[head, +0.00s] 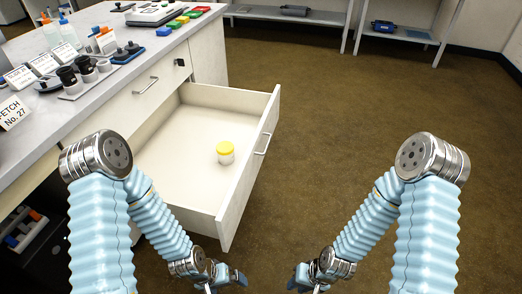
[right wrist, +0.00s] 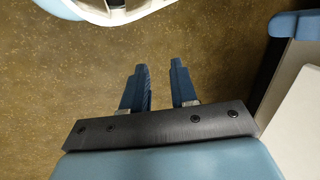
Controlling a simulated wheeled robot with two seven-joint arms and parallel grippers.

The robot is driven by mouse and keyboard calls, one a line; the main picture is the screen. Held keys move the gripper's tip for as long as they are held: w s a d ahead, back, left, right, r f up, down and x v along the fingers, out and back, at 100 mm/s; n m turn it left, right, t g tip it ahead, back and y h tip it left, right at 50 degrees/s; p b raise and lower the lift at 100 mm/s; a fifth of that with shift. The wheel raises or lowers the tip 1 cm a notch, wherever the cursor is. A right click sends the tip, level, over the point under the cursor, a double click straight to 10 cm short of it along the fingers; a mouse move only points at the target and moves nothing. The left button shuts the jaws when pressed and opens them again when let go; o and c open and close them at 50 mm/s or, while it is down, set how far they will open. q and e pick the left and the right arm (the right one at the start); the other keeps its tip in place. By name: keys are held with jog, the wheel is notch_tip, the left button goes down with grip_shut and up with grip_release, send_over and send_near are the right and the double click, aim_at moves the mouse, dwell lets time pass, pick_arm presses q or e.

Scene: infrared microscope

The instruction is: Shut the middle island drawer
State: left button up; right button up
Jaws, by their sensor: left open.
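The middle island drawer (head: 176,134) is pulled far out from the island in the head view. Its white front (head: 250,175) faces right and carries a metal bar handle (head: 263,144). A small jar with a yellow lid (head: 225,152) stands upright inside it. My left gripper (head: 228,279) is open and empty, below the drawer's near front corner in the picture and apart from the handle. My right gripper (head: 303,282) is to the right of it over the floor. In the right wrist view its two blue fingers (right wrist: 160,88) are apart with nothing between them.
The island counter (head: 110,75) at the left holds bottles, eyepieces, cards and coloured blocks. A closed drawer with a handle (head: 146,86) is beside the open one. Brown floor (head: 340,110) lies clear right of the drawer. Shelves (head: 400,35) stand at the back.

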jog(key=shift+w+f+m+g, duration=0.1)
jog(key=shift+w+m+g, duration=0.25)
jog(key=shift+m, duration=0.55)
jog(key=shift+c, duration=1.2)
jog(key=w+r+m+y, duration=0.1)
jog(key=m, duration=0.1)
jog(key=w+a+r+m+g+y, duration=0.1)
jog(key=m, duration=0.1)
jog(key=w+a+r+m+y, duration=0.1)
jog(key=m, duration=0.1)
jog(key=shift+a+m+g+y+b, duration=0.2)
jog(key=shift+m+g+y+b, duration=0.1)
jog(key=shift+b, duration=0.1)
grip_shut()
jog(key=m+t+y, duration=0.6)
jog(key=m+y, duration=0.4)
jog(key=m, duration=0.1)
send_near(240, 178)
jog(key=x, duration=0.7)
jog(key=shift+s+r, duration=0.1)
jog(key=shift+r, duration=0.05)
